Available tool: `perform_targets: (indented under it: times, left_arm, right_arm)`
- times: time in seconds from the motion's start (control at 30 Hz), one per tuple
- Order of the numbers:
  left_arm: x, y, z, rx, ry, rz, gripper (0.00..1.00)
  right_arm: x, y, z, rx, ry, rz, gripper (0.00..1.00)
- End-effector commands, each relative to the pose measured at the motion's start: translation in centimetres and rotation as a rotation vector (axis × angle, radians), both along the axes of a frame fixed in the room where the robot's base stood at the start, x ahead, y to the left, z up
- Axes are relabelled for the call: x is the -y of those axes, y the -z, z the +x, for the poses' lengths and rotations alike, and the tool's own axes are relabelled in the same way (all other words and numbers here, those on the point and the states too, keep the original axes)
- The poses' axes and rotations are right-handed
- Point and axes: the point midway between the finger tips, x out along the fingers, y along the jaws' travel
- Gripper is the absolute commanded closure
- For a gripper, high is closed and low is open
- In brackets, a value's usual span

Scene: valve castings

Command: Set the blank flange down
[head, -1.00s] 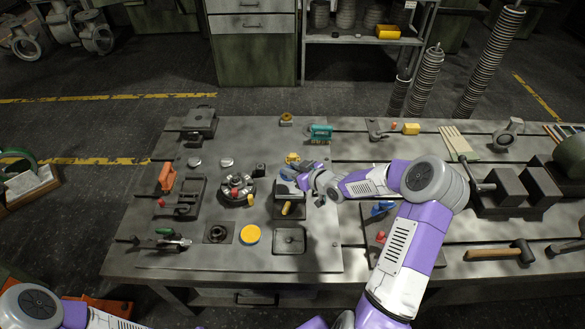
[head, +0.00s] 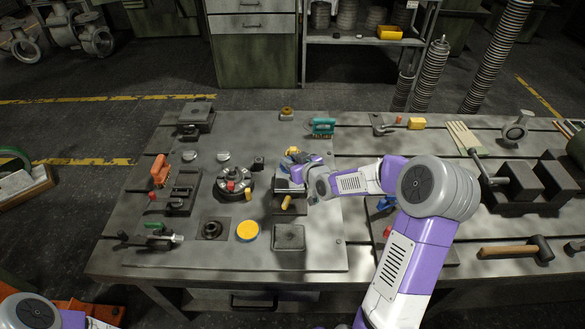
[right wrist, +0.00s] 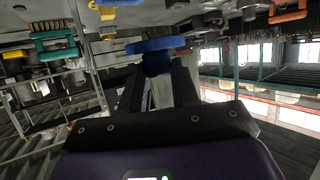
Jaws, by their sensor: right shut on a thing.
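My right gripper (right wrist: 158,85) is shut on a blue part, which I take to be the blank flange (right wrist: 155,44). In the right wrist view the flange is a thin blue disc seen edge-on, with a round blue knob between the fingertips. In the head view the right gripper (head: 298,170) is over the right-middle of the fixture plate (head: 150,245), by a dark block with a yellow handle (head: 287,203). The flange is mostly hidden there, and I cannot tell whether it touches anything below.
A round fixture with red parts (head: 233,186) stands left of the right gripper. A yellow disc (head: 248,231) and a grey square block (head: 289,237) lie nearer. A teal tool (head: 323,126) is behind. A hammer (head: 515,250) and dark blocks lie at the right.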

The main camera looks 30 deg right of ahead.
Motion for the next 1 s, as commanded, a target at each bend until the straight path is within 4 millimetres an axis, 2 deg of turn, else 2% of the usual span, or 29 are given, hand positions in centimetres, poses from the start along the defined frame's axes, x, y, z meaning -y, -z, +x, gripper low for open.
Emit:
perform_targets:
  times: [0.03, 0.4, 0.5, 0.8, 1.0]
  left_arm:
    - [0.0, 1.1, 0.0, 0.000, 0.000, 0.000, 1.00]
    - [0.0, 5.0, 0.0, 0.000, 0.000, 0.000, 1.00]
    - [0.0, 4.4, 0.0, 0.000, 0.000, 0.000, 1.00]
    - [0.0, 4.3, 0.0, 0.000, 0.000, 0.000, 1.00]
    - [0.0, 4.3, 0.0, 0.000, 0.000, 0.000, 1.00]
  right_arm:
    - [-0.2, 0.2, 0.1, 0.007, 0.012, -0.003, 1.00]
    - [-0.5, 0.0, -0.1, 0.008, 0.145, 0.003, 1.00]
    - [-0.2, 1.2, -0.1, 0.000, 0.147, 0.004, 1.00]
    - [-0.2, 4.5, -0.1, 0.001, 0.148, 0.005, 1.00]
    - [-0.2, 5.8, -0.1, 0.004, 0.147, 0.004, 1.00]
